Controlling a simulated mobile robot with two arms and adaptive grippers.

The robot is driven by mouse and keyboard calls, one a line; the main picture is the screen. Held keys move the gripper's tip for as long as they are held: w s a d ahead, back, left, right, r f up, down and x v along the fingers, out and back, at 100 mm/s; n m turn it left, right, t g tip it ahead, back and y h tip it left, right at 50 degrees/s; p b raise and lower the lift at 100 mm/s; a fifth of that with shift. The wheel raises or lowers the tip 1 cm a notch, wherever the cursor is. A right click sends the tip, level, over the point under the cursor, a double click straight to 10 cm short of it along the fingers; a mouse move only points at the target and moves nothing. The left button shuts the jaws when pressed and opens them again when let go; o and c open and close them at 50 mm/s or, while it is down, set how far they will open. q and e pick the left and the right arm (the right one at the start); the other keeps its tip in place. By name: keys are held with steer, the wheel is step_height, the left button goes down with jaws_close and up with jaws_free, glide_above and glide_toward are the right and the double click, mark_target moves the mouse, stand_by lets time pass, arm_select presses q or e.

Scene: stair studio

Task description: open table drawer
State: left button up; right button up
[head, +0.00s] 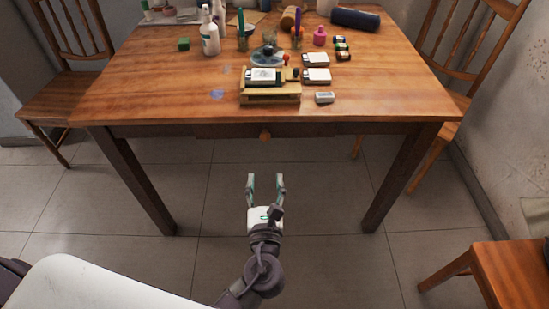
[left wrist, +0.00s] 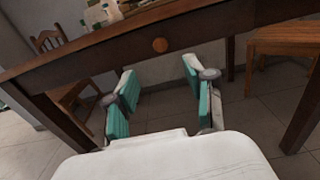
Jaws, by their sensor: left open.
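The wooden table (head: 150,85) stands ahead of me. Its drawer (head: 225,131) is set in the front apron below the top and looks shut, with a small round orange-brown knob (head: 265,135) at its middle. The drawer front (left wrist: 205,38) and the knob (left wrist: 160,45) also show in the left wrist view. My left gripper (head: 266,178) is open and empty, in front of and below the knob, apart from it. In the left wrist view its two fingers (left wrist: 162,88) stand wide apart with the knob beyond them. My right gripper is not in view.
The tabletop holds a wooden stand (head: 270,98), a white bottle (head: 210,40), white boxes (head: 317,75) and several small items. Table legs (head: 140,180) stand on either side. Chairs are at the left (head: 60,90) and right (head: 510,265). The tiled floor under the table is clear.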

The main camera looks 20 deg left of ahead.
mark_target(265, 138)
arm_select(q)
steer(key=x, duration=1.2)
steer(key=shift+w+a+f+b, duration=0.1)
steer(key=shift+w+f+b, duration=0.1)
steer(key=shift+b, duration=0.1)
steer(key=shift+w+a, duration=0.15)
steer(key=shift+w, duration=0.35)
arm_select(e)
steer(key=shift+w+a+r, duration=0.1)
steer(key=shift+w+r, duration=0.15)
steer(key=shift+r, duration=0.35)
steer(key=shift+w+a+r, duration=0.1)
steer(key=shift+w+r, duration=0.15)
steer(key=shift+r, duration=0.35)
arm_select(q)
steer(key=c, duration=1)
jaws_close()
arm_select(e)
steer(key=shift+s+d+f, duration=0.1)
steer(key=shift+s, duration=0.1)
